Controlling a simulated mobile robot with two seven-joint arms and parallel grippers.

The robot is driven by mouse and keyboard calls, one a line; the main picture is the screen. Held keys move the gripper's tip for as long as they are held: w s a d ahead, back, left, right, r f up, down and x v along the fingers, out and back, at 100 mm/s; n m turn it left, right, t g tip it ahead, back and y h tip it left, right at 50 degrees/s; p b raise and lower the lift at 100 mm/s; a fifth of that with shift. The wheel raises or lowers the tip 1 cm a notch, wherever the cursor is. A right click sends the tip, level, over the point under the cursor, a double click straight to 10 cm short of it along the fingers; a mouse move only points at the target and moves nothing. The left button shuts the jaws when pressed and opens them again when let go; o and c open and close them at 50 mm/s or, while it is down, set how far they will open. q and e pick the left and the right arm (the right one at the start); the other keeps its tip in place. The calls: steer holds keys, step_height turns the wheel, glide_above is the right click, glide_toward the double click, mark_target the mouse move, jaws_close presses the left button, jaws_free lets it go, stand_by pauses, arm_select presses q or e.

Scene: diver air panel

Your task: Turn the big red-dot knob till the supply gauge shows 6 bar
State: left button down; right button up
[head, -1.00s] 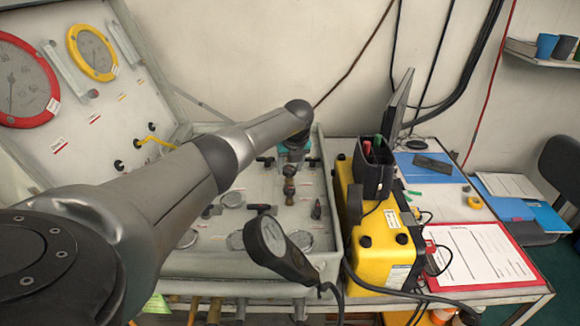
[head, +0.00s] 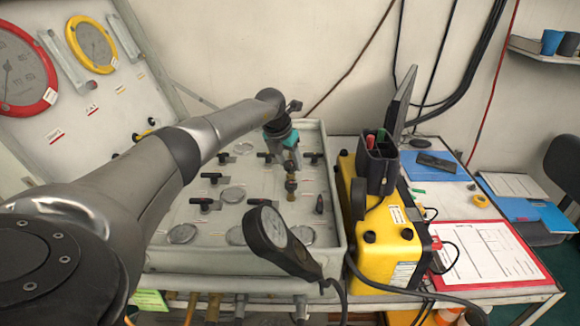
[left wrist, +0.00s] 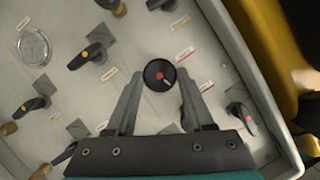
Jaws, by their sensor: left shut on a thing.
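The big red-dot knob (left wrist: 153,68) is a round black knob with a red centre and a short white mark, in the left wrist view. My left gripper (left wrist: 160,82) is shut on it, one finger on each side. In the head view my left gripper (head: 291,164) is above a brass stem on the panel and hides the knob. A red-rimmed gauge (head: 50,96) and a yellow-rimmed gauge (head: 92,45) are on the raised lid. I cannot tell which is the supply gauge, nor read any value.
Black lever handles surround the knob, one with a red dot (left wrist: 249,126). The panel's raised rim (head: 334,190) bounds it at right. A yellow case (head: 385,235) with a black pen holder (head: 377,165) stands close beside it.

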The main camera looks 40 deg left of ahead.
arm_select(q)
steer(key=m+b, duration=0.1)
steer(key=m, duration=0.1)
steer(key=m+h+b, duration=0.1)
steer(key=b, duration=0.1)
steer(key=shift+a+f+m, duration=0.15)
steer(key=shift+f+m, duration=0.05)
steer(key=shift+m, duration=0.2)
steer(key=shift+a+r+m+g+h+b, duration=0.15)
steer(key=shift+m+h+b, duration=0.25)
steer(key=shift+m+b, duration=0.55)
steer(key=shift+d+m+g+h+b, duration=0.15)
steer(key=shift+m+h+b, duration=0.25)
steer(key=shift+m+b, duration=0.5)
steer(key=shift+a, duration=0.1)
steer(key=shift+c, duration=1.4)
jaws_free()
steer(key=shift+r, duration=0.1)
steer(key=shift+s+a+r, duration=0.1)
steer(key=shift+a+r, duration=0.05)
steer(key=shift+r, duration=0.35)
steer(key=p+v, duration=0.1)
steer(key=v, duration=1.3)
steer(key=shift+p, duration=0.4)
